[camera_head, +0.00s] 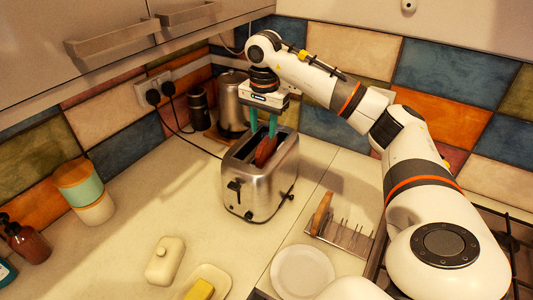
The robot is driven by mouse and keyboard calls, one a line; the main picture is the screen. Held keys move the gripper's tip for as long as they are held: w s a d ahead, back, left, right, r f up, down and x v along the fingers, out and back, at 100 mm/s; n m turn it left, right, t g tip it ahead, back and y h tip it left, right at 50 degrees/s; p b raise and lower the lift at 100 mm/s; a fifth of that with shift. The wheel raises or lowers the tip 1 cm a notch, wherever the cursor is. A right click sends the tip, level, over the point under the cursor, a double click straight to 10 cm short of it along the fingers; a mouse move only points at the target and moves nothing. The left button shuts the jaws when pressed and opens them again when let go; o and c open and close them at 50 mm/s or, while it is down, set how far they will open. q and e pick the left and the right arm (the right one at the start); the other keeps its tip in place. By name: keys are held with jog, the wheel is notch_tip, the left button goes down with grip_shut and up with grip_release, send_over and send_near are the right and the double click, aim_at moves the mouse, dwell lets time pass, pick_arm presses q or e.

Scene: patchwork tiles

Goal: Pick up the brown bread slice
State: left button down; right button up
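A dark reddish-brown bread slice (265,151) stands partly out of a slot of the silver toaster (258,185), its lower part hidden inside. My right gripper (262,128) reaches in from the right and points down over the toaster. Its two teal fingers are spread apart, with their tips near the top of the slice. Whether they touch it I cannot tell. A lighter brown slice (320,213) stands at the left end of a wire toast rack (345,236). My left gripper is out of view.
A white plate (302,272) lies in front of the rack. A butter dish (206,283), its lid (165,260), a canister (84,193) and bottles (25,240) stand left. A kettle (230,105) and cables sit behind the toaster, below cupboards (120,40).

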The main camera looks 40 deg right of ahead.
aim_at(266, 140)
jog(key=shift+s+f+p, duration=0.15)
jog(key=shift+f+p, duration=0.15)
jog(key=f+p, duration=0.2)
jog(key=f, duration=0.1)
jog(key=shift+s+f, duration=0.2)
jog(key=shift+f, duration=0.05)
jog(key=shift+d+f, duration=0.1)
jog(key=shift+f, duration=0.4)
jog(key=c, duration=0.7)
